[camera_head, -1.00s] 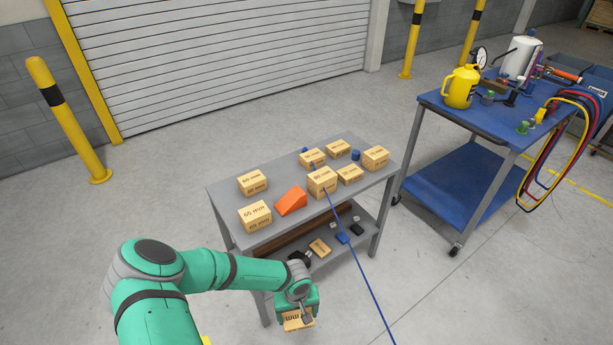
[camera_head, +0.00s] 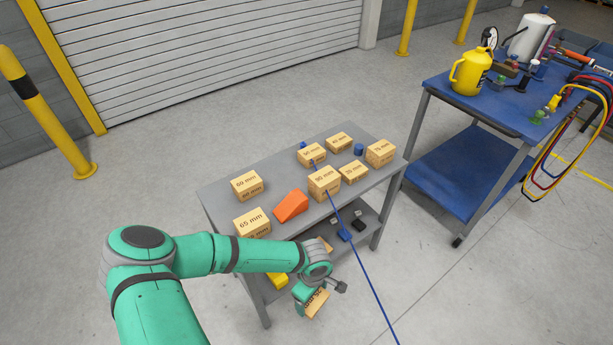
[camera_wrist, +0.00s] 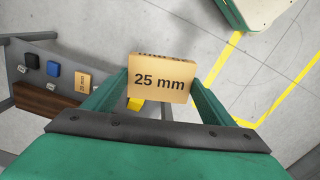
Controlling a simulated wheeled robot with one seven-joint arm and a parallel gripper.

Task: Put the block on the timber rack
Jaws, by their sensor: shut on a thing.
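My gripper (camera_wrist: 160,92) is shut on a wooden block marked "25 mm" (camera_wrist: 161,80). In the head view the held block (camera_head: 316,303) hangs in front of the table's near side, tilted, below the tabletop's level and clear of it. The grey table (camera_head: 225,202) carries several wooden blocks with millimetre marks, such as the "65 mm" block (camera_head: 252,223) and the "90 mm" block (camera_head: 324,182). I cannot tell for sure which part is the timber rack. A brown timber piece (camera_wrist: 45,101) lies on the lower shelf in the wrist view.
An orange wedge (camera_head: 290,205) and a blue cylinder (camera_head: 358,149) stand on the tabletop. A blue line crosses the table's front. The lower shelf bears small blue and black items. A blue cart (camera_head: 455,185) stands right; a yellow post (camera_head: 50,120) stands left.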

